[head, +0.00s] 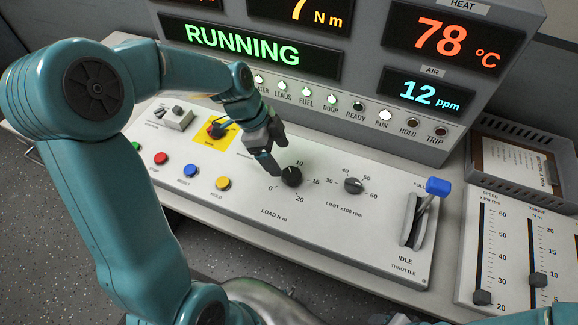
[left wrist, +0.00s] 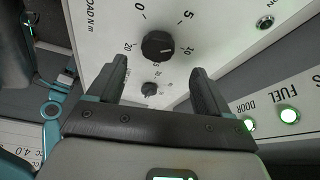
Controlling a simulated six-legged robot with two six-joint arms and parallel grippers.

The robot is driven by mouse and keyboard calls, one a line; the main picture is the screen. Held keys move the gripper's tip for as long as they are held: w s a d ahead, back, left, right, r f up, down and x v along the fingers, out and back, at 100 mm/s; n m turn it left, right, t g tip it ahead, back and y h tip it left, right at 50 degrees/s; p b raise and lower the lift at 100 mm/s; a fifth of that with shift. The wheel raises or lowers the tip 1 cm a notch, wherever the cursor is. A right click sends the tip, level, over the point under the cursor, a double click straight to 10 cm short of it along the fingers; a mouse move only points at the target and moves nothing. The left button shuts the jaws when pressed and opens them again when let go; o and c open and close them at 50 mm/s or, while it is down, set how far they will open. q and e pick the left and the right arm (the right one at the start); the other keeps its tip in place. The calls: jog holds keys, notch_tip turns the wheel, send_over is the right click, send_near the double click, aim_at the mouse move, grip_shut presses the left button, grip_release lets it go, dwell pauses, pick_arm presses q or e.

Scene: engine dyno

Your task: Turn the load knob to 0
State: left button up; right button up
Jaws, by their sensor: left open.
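The load knob (head: 291,176) is a small black dial on the light grey panel, inside a printed scale from 0 to 20 marked LOAD N m. It also shows in the left wrist view (left wrist: 158,46), ahead of the fingers. Its light pointer mark seems to face near the 10, but is too small to read exactly. My left gripper (head: 271,149) is open and empty, just up and left of the knob in the head view. In the left wrist view, its two fingers (left wrist: 156,75) are apart, with the knob beyond their tips. My right gripper is not in view.
The limit knob (head: 354,185) stands right of the load knob. A blue-topped throttle lever (head: 436,187) is farther right. The display console (head: 300,95) rises behind, reading RUNNING and 7 N m.

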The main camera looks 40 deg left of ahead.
aim_at(290, 174)
pick_arm(q)
jog(key=x, duration=0.6)
jog(key=shift+d+f, duration=0.25)
jog(key=shift+f, duration=0.05)
jog(key=shift+s+d+r, duration=0.1)
jog(key=shift+s, duration=0.1)
jog(key=shift+w, duration=0.2)
jog(key=c, duration=1)
